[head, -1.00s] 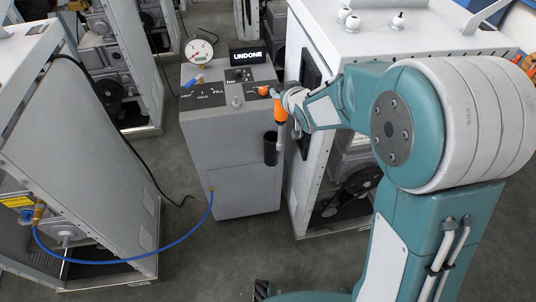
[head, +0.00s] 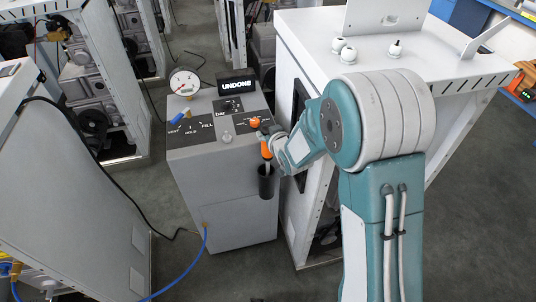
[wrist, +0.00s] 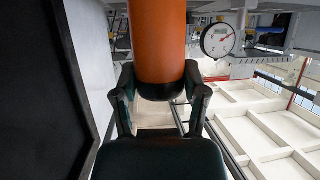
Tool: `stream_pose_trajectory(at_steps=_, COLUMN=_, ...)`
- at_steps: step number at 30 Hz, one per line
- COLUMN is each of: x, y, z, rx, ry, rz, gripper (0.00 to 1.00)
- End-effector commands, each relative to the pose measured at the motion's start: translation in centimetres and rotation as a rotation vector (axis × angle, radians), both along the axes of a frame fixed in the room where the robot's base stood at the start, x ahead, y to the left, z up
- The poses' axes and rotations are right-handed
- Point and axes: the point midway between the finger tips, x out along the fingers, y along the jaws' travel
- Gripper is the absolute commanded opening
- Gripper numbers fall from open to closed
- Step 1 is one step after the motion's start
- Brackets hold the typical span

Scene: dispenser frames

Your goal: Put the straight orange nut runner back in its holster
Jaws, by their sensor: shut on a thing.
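The straight nut runner (head: 265,148) has an orange body and a thin grey lower shaft. It hangs almost upright, tilted slightly, at the front right of the grey dispenser. My gripper (head: 269,139) is shut on its upper part. The black tubular holster (head: 266,184) is on the dispenser's front, directly below the tool. The shaft's lower end meets the holster mouth in the head view; I cannot tell how far inside it is. In the wrist view the orange body (wrist: 158,40) with its dark end lies between my fingers (wrist: 160,100); the holster is not visible there.
The grey dispenser (head: 225,205) carries a round gauge (head: 184,83), a display reading UNDONE (head: 237,86) and an orange knob (head: 255,122). A white cabinet (head: 305,60) stands close on the right. A blue hose (head: 182,277) crosses the floor at lower left.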

Motion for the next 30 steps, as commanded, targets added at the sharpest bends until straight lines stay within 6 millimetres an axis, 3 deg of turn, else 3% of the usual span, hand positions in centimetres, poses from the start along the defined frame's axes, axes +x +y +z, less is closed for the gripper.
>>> stream_pose_trajectory(at_steps=3, x=0.0, y=0.1, z=-2.6, rx=0.000, ry=0.001, rz=0.000, gripper=0.00)
stream_pose_trajectory(at_steps=11, x=0.0, y=-0.1, z=-5.1, rx=0.003, ry=-0.001, rz=0.000, gripper=0.00)
stream_pose_trajectory(at_steps=16, x=0.0, y=-0.2, z=-7.7, rx=0.005, ry=0.000, rz=-0.001, gripper=0.00)
stream_pose_trajectory(at_steps=25, x=0.0, y=0.1, z=-8.4, rx=0.002, ry=-0.005, rz=0.000, gripper=0.00)
stream_pose_trajectory(at_steps=26, x=0.0, y=0.0, z=-8.5, rx=0.001, ry=-0.002, rz=0.000, gripper=0.61)
stream_pose_trajectory(at_steps=28, x=0.0, y=0.0, z=-8.5, rx=0.000, ry=-0.001, rz=0.000, gripper=0.91)
stream_pose_trajectory(at_steps=30, x=0.0, y=0.0, z=-8.5, rx=0.001, ry=-0.001, rz=0.000, gripper=0.91)
